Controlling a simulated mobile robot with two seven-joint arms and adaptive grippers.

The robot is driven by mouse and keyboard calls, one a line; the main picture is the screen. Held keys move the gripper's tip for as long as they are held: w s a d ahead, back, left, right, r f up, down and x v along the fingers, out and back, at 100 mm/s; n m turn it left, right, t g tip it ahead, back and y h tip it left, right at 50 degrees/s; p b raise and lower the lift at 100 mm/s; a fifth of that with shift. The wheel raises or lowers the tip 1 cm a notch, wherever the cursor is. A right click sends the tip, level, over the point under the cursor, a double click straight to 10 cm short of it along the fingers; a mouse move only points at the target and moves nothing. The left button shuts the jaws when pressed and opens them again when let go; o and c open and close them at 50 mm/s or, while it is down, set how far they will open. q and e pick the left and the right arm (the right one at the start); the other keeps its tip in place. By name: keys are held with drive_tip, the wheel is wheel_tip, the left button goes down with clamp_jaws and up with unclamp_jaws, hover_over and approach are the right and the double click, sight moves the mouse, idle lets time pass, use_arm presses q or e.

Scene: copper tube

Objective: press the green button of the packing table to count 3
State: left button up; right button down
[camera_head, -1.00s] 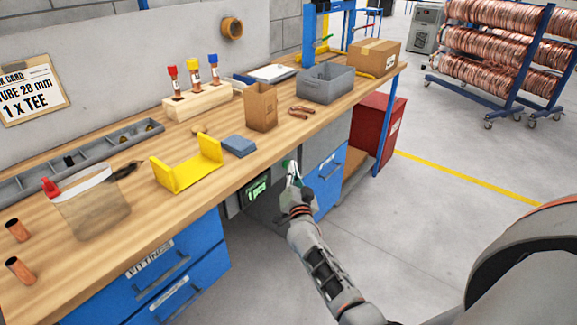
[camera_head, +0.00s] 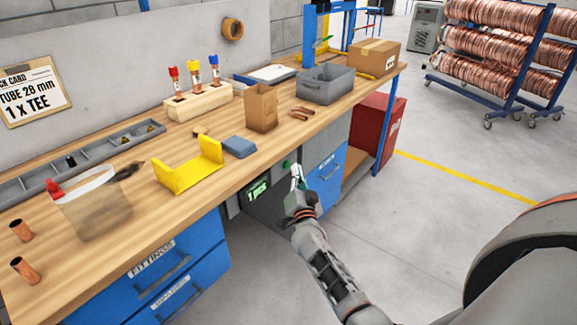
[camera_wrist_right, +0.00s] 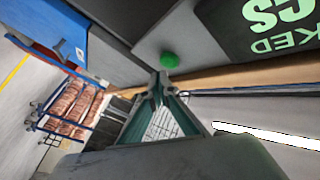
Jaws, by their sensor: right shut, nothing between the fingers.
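The green button (camera_head: 286,164) is on the grey front panel under the edge of the packing table (camera_head: 225,190). It also shows in the right wrist view (camera_wrist_right: 170,60), just beyond my fingertips. The green-lit counter display (camera_head: 258,190) beside it seems to read 1 PCS; it is cut off in the right wrist view (camera_wrist_right: 272,22). My right gripper (camera_head: 296,170) is shut and empty, with its fingertips close to the button. In the right wrist view a small gap seems to show between the fingertips (camera_wrist_right: 158,77) and the button. My left gripper is not in view.
Blue drawers (camera_head: 325,180) flank the panel. The tabletop overhangs it and carries a yellow bracket (camera_head: 190,168), a blue block (camera_head: 239,147), a cardboard box (camera_head: 261,108) and a grey bin (camera_head: 325,85). The floor in front is clear.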

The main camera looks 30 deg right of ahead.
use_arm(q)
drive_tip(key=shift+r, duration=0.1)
use_arm(e)
drive_tip(key=shift+s, duration=0.1)
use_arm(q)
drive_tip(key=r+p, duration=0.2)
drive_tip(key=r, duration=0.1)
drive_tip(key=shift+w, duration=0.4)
use_arm(e)
drive_tip(key=s, duration=0.1)
drive_tip(key=s+d, duration=0.1)
drive_tip(key=s, duration=0.1)
drive_tip(key=s+d, duration=0.1)
drive_tip(key=shift+s, duration=0.25)
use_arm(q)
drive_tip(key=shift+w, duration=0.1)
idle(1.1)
